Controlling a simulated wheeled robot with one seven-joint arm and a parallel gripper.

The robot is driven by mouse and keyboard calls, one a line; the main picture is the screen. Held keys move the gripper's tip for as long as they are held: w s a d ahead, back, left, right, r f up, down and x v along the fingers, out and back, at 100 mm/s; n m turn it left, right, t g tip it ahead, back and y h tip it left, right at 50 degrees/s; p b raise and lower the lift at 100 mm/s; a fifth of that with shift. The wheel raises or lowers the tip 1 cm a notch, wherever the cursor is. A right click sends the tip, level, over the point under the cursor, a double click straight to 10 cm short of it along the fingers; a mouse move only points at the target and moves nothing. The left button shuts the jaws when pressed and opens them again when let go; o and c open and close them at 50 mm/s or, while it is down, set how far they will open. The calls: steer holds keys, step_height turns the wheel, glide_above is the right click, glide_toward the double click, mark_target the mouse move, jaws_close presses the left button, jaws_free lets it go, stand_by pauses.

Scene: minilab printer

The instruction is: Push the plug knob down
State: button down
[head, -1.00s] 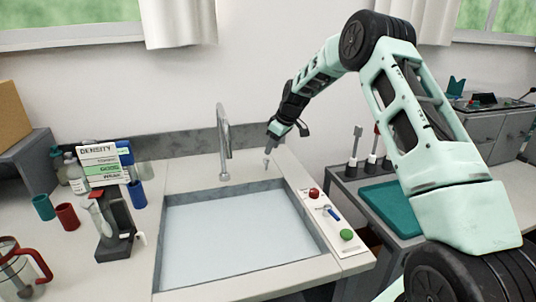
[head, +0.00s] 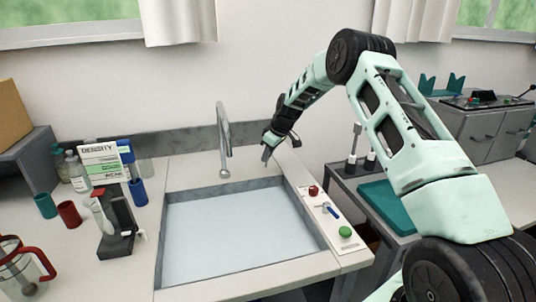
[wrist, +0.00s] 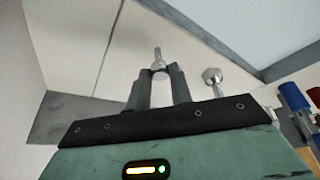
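The plug knob is a small silver knob on the counter behind the right rear corner of the sink (head: 170,240). In the wrist view the knob (wrist: 158,56) shows its stem and rounded head at the tips of my fingers. My gripper (head: 266,158) points down over the knob's spot and hides it in the head view. In the wrist view my gripper (wrist: 162,72) has a narrow gap between its two dark fingers, with the knob's head at that gap. I cannot tell whether the fingers touch it.
The faucet (head: 223,140) stands left of my gripper. A panel with a red button (head: 313,190) and a green button (head: 345,232) runs along the sink's right side. A teal tray (head: 385,205) lies farther right. Cups and bottles stand left of the sink.

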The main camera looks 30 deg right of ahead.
steer(key=shift+f+b, duration=1)
steer(key=shift+f, duration=0.1)
steer(key=shift+r, duration=0.1)
steer(key=c, duration=1.2)
jaws_free()
steer(key=shift+c, duration=0.2)
steer(key=b+v, duration=0.2)
steer(key=v, duration=1.5)
steer(key=shift+s+r+b, duration=0.2)
steer(key=shift+b, duration=0.1)
